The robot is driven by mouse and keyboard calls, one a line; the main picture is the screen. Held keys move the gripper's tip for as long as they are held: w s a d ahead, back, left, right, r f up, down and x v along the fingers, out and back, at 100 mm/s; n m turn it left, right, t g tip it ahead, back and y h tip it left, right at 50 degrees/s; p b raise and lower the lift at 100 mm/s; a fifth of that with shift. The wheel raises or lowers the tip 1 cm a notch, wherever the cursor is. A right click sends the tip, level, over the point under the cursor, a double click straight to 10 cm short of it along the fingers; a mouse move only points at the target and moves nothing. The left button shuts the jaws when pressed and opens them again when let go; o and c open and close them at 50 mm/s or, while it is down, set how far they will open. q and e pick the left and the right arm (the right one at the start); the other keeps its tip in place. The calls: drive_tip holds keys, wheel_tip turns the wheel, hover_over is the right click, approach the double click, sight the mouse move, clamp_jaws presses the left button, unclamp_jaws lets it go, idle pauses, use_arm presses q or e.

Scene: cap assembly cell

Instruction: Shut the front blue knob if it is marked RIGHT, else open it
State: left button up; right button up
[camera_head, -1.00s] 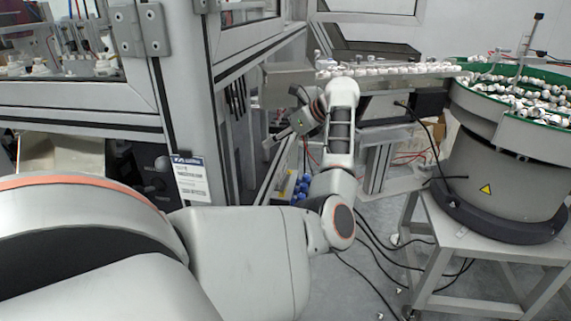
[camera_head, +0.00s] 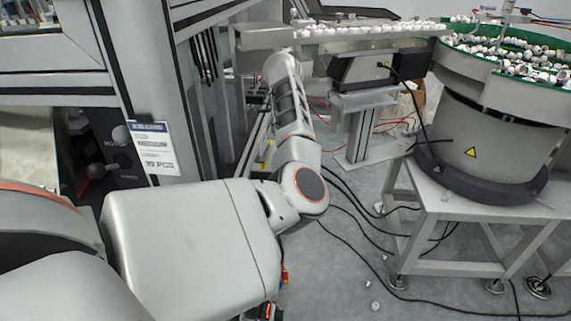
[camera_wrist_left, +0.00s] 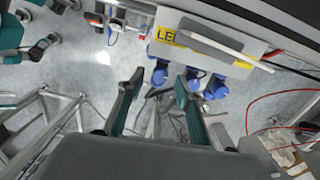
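In the left wrist view, several blue knobs, one at the right (camera_wrist_left: 215,88) and one in the middle (camera_wrist_left: 193,80), hang along the edge of a light-grey panel. A yellow label (camera_wrist_left: 163,36) above them shows the letters "LE"; the rest is covered. A second yellow label (camera_wrist_left: 243,64) is not readable. Which knob is the front one, I cannot tell. My left gripper (camera_wrist_left: 158,75) is open, its fingertips pointing toward the left knob; contact cannot be judged. In the head view my left arm hides the gripper and knobs. My right gripper is not in view.
A grey bowl feeder (camera_head: 490,135) stands on a metal stand at the right. A rail of white caps (camera_head: 370,32) runs to it. Black cables (camera_head: 350,215) lie on the floor. A machine frame with a hanging tag (camera_head: 152,148) is at the left.

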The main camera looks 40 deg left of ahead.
use_arm(q)
drive_tip(key=shift+f, duration=0.65)
clamp_jaws()
drive_tip(key=shift+r+m+p, duration=0.35)
drive_tip(key=shift+m+p, duration=0.1)
drive_tip(key=shift+m, duration=0.85)
drive_tip(key=shift+f+m, duration=0.3)
drive_tip(key=shift+f, duration=0.05)
drive_tip(key=shift+c, duration=0.5)
unclamp_jaws()
drive_tip(key=shift+o, duration=0.5)
wheel_tip(320, 180, up, 12)
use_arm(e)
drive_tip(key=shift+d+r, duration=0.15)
